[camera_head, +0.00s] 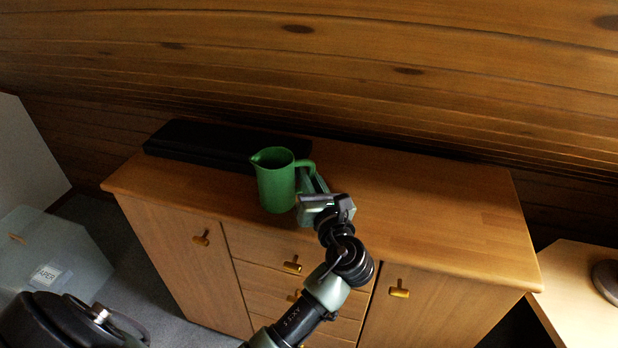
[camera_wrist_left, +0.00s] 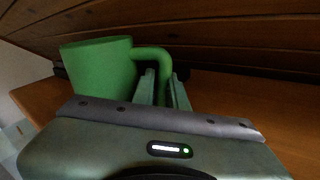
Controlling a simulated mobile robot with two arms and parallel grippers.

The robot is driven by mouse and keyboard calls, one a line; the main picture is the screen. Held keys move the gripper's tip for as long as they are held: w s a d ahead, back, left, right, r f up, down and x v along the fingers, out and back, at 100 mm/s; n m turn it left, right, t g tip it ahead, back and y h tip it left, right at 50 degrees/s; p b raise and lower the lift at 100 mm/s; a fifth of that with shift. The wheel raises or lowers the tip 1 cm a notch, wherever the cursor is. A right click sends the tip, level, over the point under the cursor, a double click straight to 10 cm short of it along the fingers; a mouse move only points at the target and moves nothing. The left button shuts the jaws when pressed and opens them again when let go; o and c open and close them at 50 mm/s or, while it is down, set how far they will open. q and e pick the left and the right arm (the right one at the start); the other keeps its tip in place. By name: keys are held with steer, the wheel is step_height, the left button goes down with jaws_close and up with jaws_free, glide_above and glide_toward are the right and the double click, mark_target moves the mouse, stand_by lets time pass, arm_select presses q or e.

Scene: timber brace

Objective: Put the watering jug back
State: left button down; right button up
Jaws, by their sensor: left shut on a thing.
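The green watering jug (camera_head: 275,184) is upright at the front left part of the wooden cabinet top (camera_head: 420,208). Its open mouth faces up, and its handle is on the right side. My left gripper (camera_head: 312,186) is shut on the jug's handle. In the left wrist view the jug (camera_wrist_left: 98,70) is at the left, and the fingers of my left gripper (camera_wrist_left: 164,88) are on its handle. I cannot tell whether the jug's base touches the cabinet top. My right gripper does not show in either view.
A flat black case (camera_head: 205,143) lies at the back left of the cabinet top, behind the jug. The right part of the top is clear. A wood-plank wall (camera_head: 400,75) rises behind. A lower wooden table (camera_head: 572,290) stands at the right, and a grey bin (camera_head: 45,255) at the left.

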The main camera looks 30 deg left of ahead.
arm_select(q)
steer(key=c, duration=1.4)
jaws_free()
steer(key=shift+c, duration=0.2)
steer(key=b+v, duration=0.1)
steer(key=v, duration=1.1)
